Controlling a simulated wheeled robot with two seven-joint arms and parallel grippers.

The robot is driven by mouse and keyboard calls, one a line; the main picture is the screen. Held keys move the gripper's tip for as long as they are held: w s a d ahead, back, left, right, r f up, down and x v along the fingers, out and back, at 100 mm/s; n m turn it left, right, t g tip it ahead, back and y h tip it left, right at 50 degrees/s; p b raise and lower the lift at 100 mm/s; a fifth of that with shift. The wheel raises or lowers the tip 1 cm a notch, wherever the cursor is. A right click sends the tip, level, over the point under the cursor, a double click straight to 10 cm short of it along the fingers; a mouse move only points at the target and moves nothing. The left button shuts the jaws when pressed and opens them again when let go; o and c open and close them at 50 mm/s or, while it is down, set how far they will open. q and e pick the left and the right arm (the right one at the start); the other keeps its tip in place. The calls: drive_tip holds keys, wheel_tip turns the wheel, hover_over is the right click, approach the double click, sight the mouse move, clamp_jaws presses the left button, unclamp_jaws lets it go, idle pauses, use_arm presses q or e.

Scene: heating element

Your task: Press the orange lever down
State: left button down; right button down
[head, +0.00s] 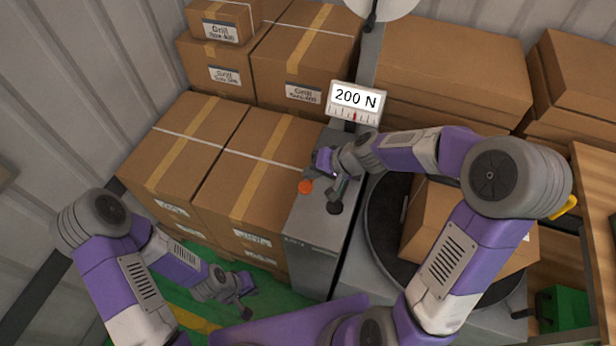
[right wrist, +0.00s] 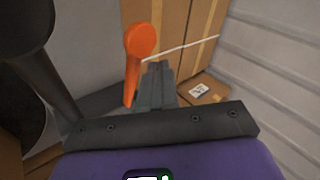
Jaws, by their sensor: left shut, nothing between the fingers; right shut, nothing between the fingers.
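The orange lever (head: 305,187) has a round knob and stands on the narrow grey machine housing below the 200 N display. In the right wrist view the lever (right wrist: 139,52) stands up tall, just left of my right gripper's fingers (right wrist: 155,85). My right gripper (head: 338,188) is shut and empty, above the housing to the right of the lever; I cannot tell whether it touches the lever. My left gripper (head: 244,308) is shut and empty, low over the green floor, far from the lever.
The display (head: 357,101) reads 200 N. Stacked cardboard boxes (head: 255,190) stand close at the left. A box (head: 425,215) rests on a dark round turntable (head: 384,235) at the right, under my right arm.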

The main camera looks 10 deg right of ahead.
drive_tip(key=shift+w+d+r, duration=0.1)
drive_tip(key=shift+w, duration=0.05)
drive_tip(key=shift+r, duration=0.1)
drive_tip(key=r+p, duration=0.1)
drive_tip(key=w+r+p, duration=0.1)
drive_tip(key=r, duration=0.1)
drive_tip(key=d+r+p, duration=0.1)
drive_tip(key=p, duration=0.1)
drive_tip(key=shift+w+r, duration=0.15)
drive_tip(key=shift+r, duration=0.15)
idle(0.7)
